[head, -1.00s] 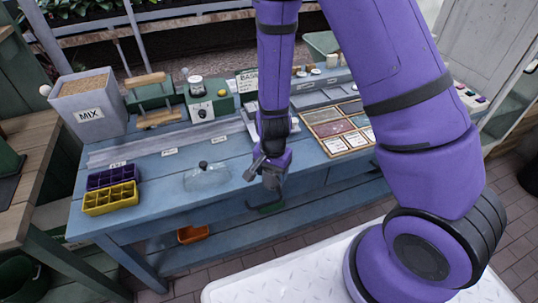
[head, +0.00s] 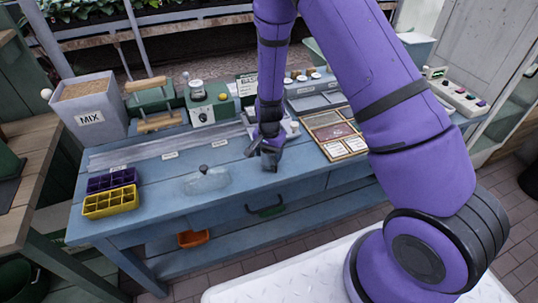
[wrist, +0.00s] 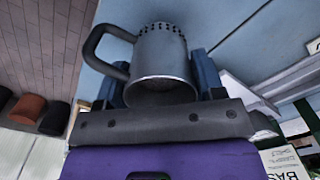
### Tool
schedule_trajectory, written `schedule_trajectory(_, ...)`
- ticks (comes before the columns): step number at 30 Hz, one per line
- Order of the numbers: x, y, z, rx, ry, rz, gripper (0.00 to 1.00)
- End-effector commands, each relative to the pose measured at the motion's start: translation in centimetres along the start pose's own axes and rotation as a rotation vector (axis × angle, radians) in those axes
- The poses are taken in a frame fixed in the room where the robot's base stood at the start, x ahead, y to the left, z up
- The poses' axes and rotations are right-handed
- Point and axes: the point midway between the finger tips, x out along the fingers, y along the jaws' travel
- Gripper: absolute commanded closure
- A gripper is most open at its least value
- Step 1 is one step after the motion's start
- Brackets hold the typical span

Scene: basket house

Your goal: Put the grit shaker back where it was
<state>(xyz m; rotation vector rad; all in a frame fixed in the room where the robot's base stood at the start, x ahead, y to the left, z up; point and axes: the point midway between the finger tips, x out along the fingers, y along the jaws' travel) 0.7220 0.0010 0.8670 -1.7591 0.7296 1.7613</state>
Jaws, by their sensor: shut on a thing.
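The grit shaker (wrist: 164,60) is a grey metal cup with a dark looped handle and a row of holes near its far end. In the wrist view it sits between my two blue-grey fingers, and my gripper (wrist: 162,85) is shut on it. In the head view my gripper (head: 264,152) hangs over the front middle of the blue bench (head: 225,180). The shaker is hard to make out there behind my fingers. I cannot tell in the head view how high it is above the bench top.
A clear dome with a dark knob (head: 205,180) stands just left of my gripper. Seed trays (head: 110,203), the MIX bin (head: 88,103) and a green scale (head: 208,103) are further left. A framed card board (head: 335,133) lies to the right. Labelled bench strips run along the middle.

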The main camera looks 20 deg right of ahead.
Motion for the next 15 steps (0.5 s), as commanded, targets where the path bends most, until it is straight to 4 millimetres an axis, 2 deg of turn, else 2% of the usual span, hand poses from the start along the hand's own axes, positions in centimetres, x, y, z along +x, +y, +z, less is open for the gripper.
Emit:
schedule_trajectory(3,0.94,-0.05,0.01,0.0,0.0,-0.001,0.67)
schedule_trajectory(13,1.2,-0.02,0.03,0.0,0.0,-0.001,0.67)
schedule_trajectory(14,1.25,-0.02,0.04,0.0,0.0,-0.001,0.35)
schedule_trajectory(15,1.21,-0.02,0.04,0.0,0.0,-0.001,0.26)
